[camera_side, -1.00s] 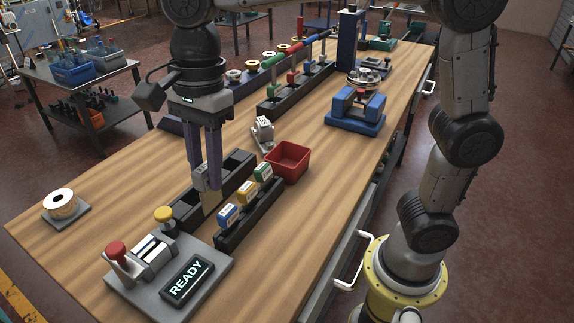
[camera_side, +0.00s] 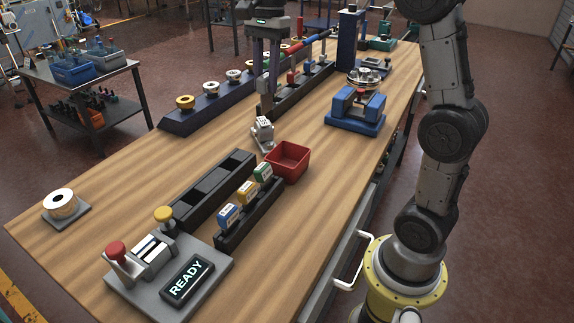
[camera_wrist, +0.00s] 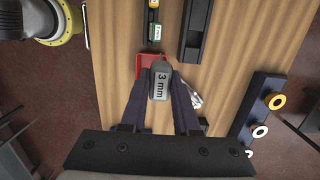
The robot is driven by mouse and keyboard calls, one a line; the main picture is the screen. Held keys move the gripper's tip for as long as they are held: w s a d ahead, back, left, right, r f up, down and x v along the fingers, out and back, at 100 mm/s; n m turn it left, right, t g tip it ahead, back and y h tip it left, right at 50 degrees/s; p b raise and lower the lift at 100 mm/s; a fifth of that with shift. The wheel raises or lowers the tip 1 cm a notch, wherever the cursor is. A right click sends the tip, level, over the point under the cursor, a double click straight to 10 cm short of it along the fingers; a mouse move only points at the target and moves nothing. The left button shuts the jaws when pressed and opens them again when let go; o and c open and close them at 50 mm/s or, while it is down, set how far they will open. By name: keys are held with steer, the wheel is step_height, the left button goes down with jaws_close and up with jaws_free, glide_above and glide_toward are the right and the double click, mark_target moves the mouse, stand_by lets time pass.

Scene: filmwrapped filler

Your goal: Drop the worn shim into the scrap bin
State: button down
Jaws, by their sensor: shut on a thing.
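My gripper (camera_side: 268,88) is raised over the bench, behind the small silver device in the side view. In the wrist view its two dark fingers are shut on a grey shim (camera_wrist: 160,82) with "3 mm" printed on its top. Wear on the shim cannot be made out, and it is hard to pick out in the side view. The red scrap bin (camera_side: 289,162) stands on the bench, in front and to the right of my gripper. It looks empty. In the wrist view the bin (camera_wrist: 141,66) shows partly behind the shim and fingers.
The small silver device (camera_side: 263,132) stands close to the bin. A black slotted tray (camera_side: 212,190) and a rack of coloured boxes (camera_side: 247,208) lie nearer. A blue fixture (camera_side: 355,110) stands right, and a rack of rings (camera_side: 208,103) left. A control panel reads READY (camera_side: 187,280).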

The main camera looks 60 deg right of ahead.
steer(key=s+d, duration=0.2)
steer(key=d, duration=0.6)
steer(key=shift+a+f, duration=0.15)
steer(key=shift+f, duration=9.45)
steer(key=c, duration=0.6)
jaws_free()
steer(key=shift+r, duration=0.1)
steer(key=r, duration=0.4)
steer(key=d+r, duration=0.1)
steer(key=r, duration=0.8)
steer(key=shift+d+r, duration=0.3)
steer(key=shift+d, duration=0.05)
